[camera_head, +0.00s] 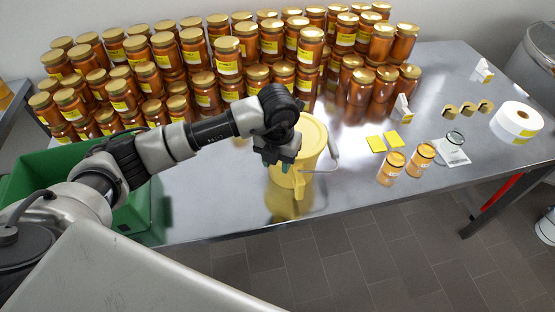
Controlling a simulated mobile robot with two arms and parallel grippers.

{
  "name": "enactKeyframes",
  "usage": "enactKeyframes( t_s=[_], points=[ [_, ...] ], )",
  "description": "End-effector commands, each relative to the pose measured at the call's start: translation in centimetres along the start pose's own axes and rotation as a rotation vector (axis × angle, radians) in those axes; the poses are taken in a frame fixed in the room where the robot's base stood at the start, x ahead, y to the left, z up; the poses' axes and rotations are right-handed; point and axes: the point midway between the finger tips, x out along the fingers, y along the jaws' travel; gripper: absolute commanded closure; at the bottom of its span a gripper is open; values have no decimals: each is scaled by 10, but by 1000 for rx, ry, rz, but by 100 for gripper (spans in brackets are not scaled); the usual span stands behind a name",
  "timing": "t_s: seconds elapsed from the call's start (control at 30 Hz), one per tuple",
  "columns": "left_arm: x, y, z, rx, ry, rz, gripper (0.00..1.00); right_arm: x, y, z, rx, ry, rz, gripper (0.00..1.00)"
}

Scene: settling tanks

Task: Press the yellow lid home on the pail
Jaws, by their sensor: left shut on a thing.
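The yellow pail (312,168) stands on the steel table near its front edge, with a yellow spout low on its front and a white handle at its right. The yellow lid (314,132) shows at the pail's top, partly hidden by my left arm. I cannot tell whether it sits level or fully down. My left gripper (277,161) reaches over the pail's left side from above, its teal fingertips close together at the rim. It is shut on what seems to be the lid; the contact is mostly hidden. My right gripper is not in view.
Many filled jars (228,66) stand stacked along the back. Two open amber jars (391,168), yellow cards (376,144), gold lids (467,109) and a label roll (519,120) lie to the right. A green crate (40,172) is at left. Bare table lies front left of the pail.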

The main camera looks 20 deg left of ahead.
Motion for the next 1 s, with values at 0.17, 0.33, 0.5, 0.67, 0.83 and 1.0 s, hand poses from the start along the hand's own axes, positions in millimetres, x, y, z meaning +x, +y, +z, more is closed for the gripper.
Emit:
enactKeyframes(
  t_s=[0.17,0.33,0.5,0.67,0.83,1.0],
  points=[
    [0,0,0,0,-1,0,86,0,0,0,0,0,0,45],
    [0,0,0,0,-1,0,54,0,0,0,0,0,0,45],
    [0,0,0,0,0,0,33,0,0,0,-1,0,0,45],
    [0,0,0,0,0,0,33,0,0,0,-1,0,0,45],
    [0,0,0,0,0,0,7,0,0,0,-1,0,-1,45],
    [0,0,0,0,0,0,7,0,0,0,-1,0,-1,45]
  ],
)
